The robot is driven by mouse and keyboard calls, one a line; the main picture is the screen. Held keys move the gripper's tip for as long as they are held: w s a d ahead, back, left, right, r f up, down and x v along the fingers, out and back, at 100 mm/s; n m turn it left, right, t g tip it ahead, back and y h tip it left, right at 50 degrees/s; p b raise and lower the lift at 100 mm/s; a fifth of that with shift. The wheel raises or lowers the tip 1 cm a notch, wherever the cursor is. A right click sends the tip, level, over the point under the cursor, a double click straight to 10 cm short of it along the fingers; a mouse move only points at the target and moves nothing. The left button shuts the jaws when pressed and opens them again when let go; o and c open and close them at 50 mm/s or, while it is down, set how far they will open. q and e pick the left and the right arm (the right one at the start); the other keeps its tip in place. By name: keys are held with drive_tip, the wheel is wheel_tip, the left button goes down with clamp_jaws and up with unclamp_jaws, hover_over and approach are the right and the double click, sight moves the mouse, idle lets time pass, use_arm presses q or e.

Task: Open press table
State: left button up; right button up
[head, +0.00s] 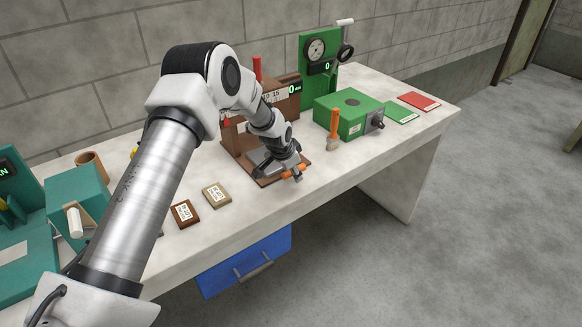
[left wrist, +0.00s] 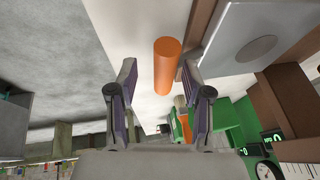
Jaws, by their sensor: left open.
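The brown press (head: 237,135) stands on the pale workbench, partly hidden behind my left arm. A grey plate (left wrist: 243,42) with a round disc, at its base, shows in the left wrist view. An orange cylindrical handle (head: 294,171) is at the front of the press. It also shows in the left wrist view (left wrist: 167,68), lying in line with the gap between the fingers. My left gripper (head: 282,172) is open at the handle, its fingers (left wrist: 159,75) spread to either side in the picture. I cannot tell whether they touch it. My right gripper is out of view.
A green box (head: 342,112), an orange-handled brush (head: 333,130) and a green gauge stand (head: 315,72) are right of the press. Two small labelled blocks (head: 217,194) (head: 185,213) lie to its left. A blue drawer (head: 246,262) hangs below the bench (head: 330,184).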

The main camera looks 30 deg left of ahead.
use_arm(q)
drive_tip(key=v, duration=1.1)
drive_tip(key=shift+d+r, duration=0.15)
drive_tip(key=shift+r, duration=0.2)
drive_tip(key=shift+s, duration=0.15)
